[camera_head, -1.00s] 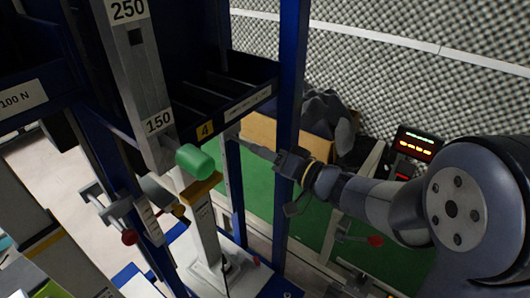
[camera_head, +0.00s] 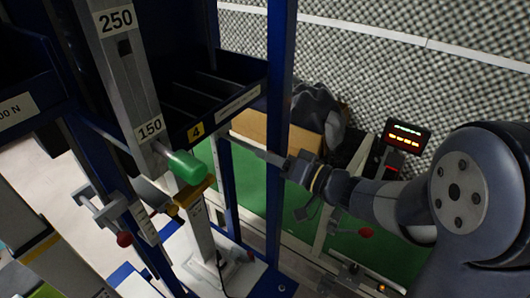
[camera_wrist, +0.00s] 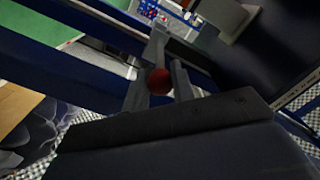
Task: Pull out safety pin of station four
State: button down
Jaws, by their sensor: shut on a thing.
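Station four shows its yellow "4" label (camera_head: 196,131) on a dark blue tray front. A red ball knob (camera_wrist: 158,82), which looks like the safety pin's head, sits between my two fingers in the wrist view. My gripper (camera_wrist: 159,78) is shut on it. In the head view my gripper (camera_head: 264,156) reaches in from the right beside the blue upright post (camera_head: 281,90). The knob cannot be made out there.
A green cylinder (camera_head: 187,167) hangs beside the grey column marked 150 and 250 (camera_head: 128,75). Another red knob (camera_head: 124,239) is at lower left, and one (camera_head: 366,232) is below my arm. A cardboard box (camera_head: 262,130) stands behind the post. Green floor lies beyond.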

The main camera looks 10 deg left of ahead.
jog(key=shift+f, duration=0.1)
jog(key=c, duration=1.5)
grip_release()
jog(key=shift+d, duration=0.2)
jog(key=shift+o, duration=0.2)
jog(key=shift+s, duration=0.1)
jog(key=v, duration=1)
jog(key=shift+s+d, duration=0.15)
jog(key=shift+d, duration=0.2)
jog(key=x, duration=1.2)
jog(key=shift+a, duration=0.2)
